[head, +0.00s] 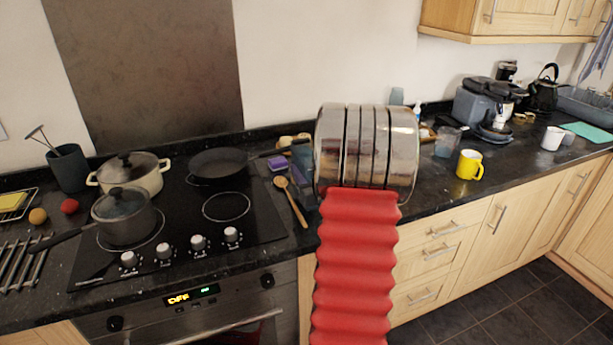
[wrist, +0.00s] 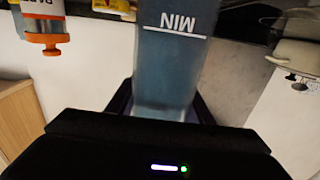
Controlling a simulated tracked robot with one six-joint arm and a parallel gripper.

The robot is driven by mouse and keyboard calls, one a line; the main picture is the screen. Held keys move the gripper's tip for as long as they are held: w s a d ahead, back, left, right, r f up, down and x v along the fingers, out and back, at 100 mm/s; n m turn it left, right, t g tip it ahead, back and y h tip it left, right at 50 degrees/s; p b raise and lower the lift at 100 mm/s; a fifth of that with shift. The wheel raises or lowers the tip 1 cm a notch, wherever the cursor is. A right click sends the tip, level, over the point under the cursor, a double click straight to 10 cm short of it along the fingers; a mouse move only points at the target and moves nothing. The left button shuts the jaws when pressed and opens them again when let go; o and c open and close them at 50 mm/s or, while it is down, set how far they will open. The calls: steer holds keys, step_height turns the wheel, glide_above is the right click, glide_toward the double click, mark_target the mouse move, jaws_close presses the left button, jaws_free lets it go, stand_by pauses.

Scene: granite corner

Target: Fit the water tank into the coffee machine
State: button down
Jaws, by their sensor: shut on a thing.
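The water tank (wrist: 172,65) is a bluish, see-through box with an upside-down white MIN mark in the wrist view. My gripper (wrist: 163,106) is shut on its near end, with a dark finger on each side. The tank's far end runs out of the top of the picture. In the head view my arm hides the gripper; a bluish patch (head: 301,156) shows just left of the arm, and I cannot tell whether it is the tank. I cannot pick out the coffee machine for certain; a black and grey appliance (head: 473,103) stands at the back right.
The hob holds a cream pot (head: 132,175), a saucepan (head: 124,217) and a frying pan (head: 217,164). A wooden spoon (head: 292,202) lies near my arm. A yellow mug (head: 468,165) and a clear cup (head: 447,142) stand to the right. The front right counter is mostly free.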

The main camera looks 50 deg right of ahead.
steer(key=shift+f, duration=0.85)
steer(key=shift+f, duration=0.1)
steer(key=c, duration=0.9)
jaws_free()
steer(key=shift+f, duration=0.15)
steer(key=shift+s, duration=0.1)
steer(key=v, duration=1.2)
